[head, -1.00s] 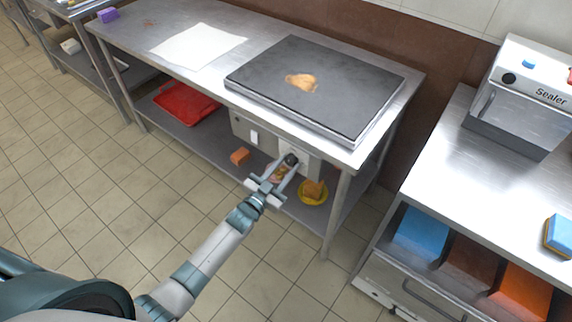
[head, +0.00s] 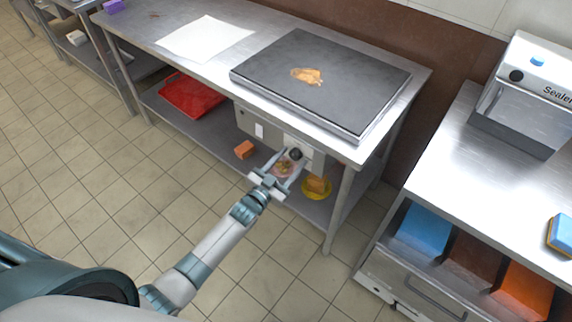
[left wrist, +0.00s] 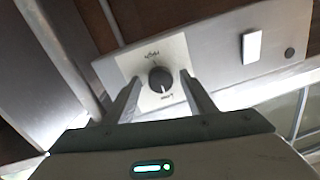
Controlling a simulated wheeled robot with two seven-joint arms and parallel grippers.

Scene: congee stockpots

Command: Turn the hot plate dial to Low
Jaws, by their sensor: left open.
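The hot plate dial (head: 296,153) is a round black knob on a pale plate on the control panel under the tabletop. In the left wrist view the dial (left wrist: 161,79) sits between the "High" label above and the "Low" label below. Its light pointer mark is at the lower edge, towards "Low". My left gripper (head: 288,163) is open in front of the dial. In the left wrist view the fingers of the left gripper (left wrist: 160,82) stand apart on either side of the dial, with gaps showing. My right gripper is not in view.
The grey hot plate (head: 320,80) has a brown stain on top. A white switch (left wrist: 251,47) is beside the dial on the panel (left wrist: 215,50). The lower shelf holds a red tray (head: 192,95), an orange block (head: 244,149) and a yellow dish (head: 317,190).

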